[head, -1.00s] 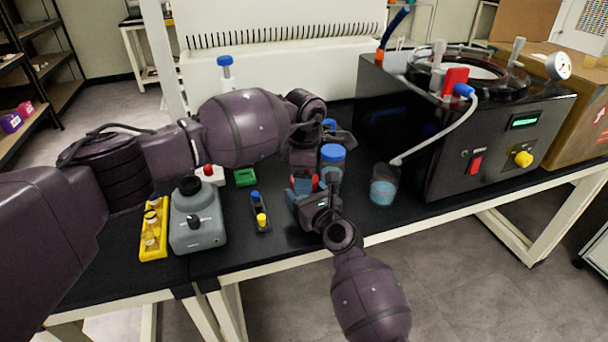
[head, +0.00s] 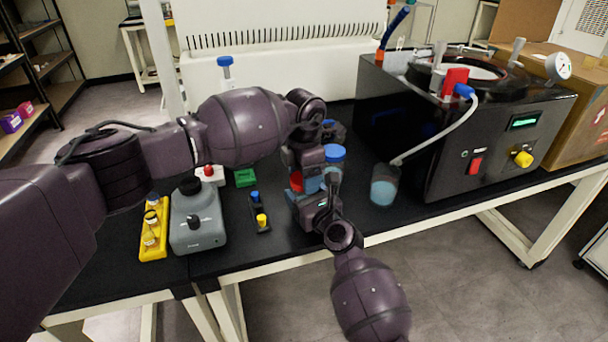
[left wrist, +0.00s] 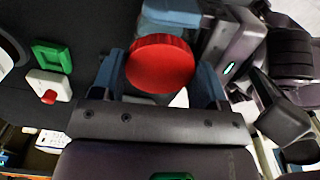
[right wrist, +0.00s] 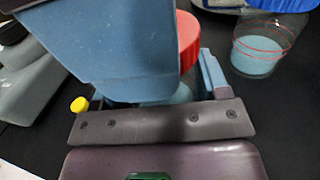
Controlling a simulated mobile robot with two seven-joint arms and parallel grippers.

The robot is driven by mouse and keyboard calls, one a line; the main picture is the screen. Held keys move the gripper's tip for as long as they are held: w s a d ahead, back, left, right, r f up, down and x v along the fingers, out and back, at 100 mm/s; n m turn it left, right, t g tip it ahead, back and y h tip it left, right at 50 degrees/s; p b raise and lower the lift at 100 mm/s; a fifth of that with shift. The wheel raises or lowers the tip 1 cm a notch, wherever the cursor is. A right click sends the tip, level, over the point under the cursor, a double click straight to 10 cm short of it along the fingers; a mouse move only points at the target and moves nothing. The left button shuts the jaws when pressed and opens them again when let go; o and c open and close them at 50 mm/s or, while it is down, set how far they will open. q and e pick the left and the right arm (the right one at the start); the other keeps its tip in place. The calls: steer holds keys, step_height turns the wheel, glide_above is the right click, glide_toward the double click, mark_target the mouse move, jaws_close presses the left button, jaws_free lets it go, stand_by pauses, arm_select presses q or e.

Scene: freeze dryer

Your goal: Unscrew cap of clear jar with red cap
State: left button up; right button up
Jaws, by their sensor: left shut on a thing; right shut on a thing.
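The clear jar with its red cap is mostly hidden by my grippers in the head view, where a bit of the red cap (head: 296,181) shows. In the left wrist view the round red cap (left wrist: 160,64) sits between the blue fingers of my left gripper (left wrist: 162,82), which is shut on it from above. In the right wrist view the cap (right wrist: 188,40) is on top of the jar (right wrist: 182,93). My right gripper (right wrist: 160,92) is shut on the jar body below the cap. A blue finger of my left gripper (right wrist: 100,45) hides part of the cap there.
A blue-capped jar (head: 334,155) stands just behind and right of the grippers. An open vessel of blue liquid (head: 384,186) is right of them, beside the black freeze dryer (head: 450,130). A small holder (head: 259,215) and a grey mixer (head: 196,222) stand left.

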arm_select(q)
steer(key=shift+r, duration=0.65)
steer(key=shift+r, duration=0.35)
steer(key=shift+r, duration=0.1)
steer(key=shift+r, duration=2)
arm_select(e)
steer(key=o, duration=1.8)
